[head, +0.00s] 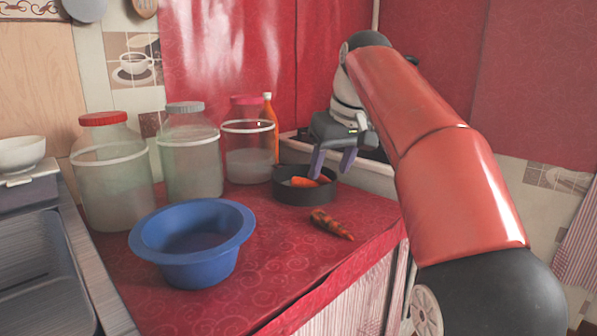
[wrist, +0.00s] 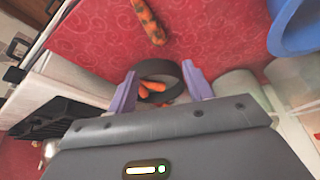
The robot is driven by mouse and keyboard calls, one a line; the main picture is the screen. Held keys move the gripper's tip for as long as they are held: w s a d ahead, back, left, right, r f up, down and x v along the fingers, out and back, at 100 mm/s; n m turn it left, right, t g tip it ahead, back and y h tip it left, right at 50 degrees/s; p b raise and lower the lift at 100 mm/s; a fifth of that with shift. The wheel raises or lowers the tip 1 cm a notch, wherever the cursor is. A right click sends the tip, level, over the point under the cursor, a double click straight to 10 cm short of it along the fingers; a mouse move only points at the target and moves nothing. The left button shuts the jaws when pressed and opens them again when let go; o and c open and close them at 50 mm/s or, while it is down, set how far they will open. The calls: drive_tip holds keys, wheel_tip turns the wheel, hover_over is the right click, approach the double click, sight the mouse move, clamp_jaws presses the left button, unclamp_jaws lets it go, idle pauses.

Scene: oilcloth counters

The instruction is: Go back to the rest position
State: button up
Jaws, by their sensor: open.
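My gripper (head: 332,170) is open and empty, with its two purple fingers spread just above the right part of a round dark pan (head: 300,197). In the wrist view the gripper (wrist: 160,78) has the pan (wrist: 190,76) showing between its fingers. Orange carrot pieces (head: 304,182) lie in the pan, and they also show in the wrist view (wrist: 152,86). I cannot tell whether the fingers touch the pan's rim.
A dark-spotted carrot (head: 331,224) lies on the red cloth in front of the pan. A blue bowl (head: 192,270) stands front left. Several large jars (head: 190,160) and an orange bottle (head: 270,125) stand behind. A sink (head: 40,275) is at the left.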

drive_tip(key=s+d+f+m, duration=0.1)
drive_tip(key=s+d+f, duration=0.15)
drive_tip(key=s, duration=0.25)
drive_tip(key=s+d+f+m+t+h, duration=0.1)
drive_tip(key=s+d+f, duration=0.15)
drive_tip(key=s, duration=0.25)
drive_tip(key=s+d+f+m, duration=0.1)
drive_tip(key=s+f, duration=0.2)
drive_tip(key=s, duration=0.2)
drive_tip(key=s+d+f+m+h, duration=0.1)
drive_tip(key=s+d+f+m, duration=0.1)
drive_tip(key=s+f, duration=1.1)
wheel_tip(320, 180, down, 3)
drive_tip(key=shift+d+r+t, duration=0.1)
drive_tip(key=shift+d+t, duration=0.2)
drive_tip(key=shift+d, duration=0.25)
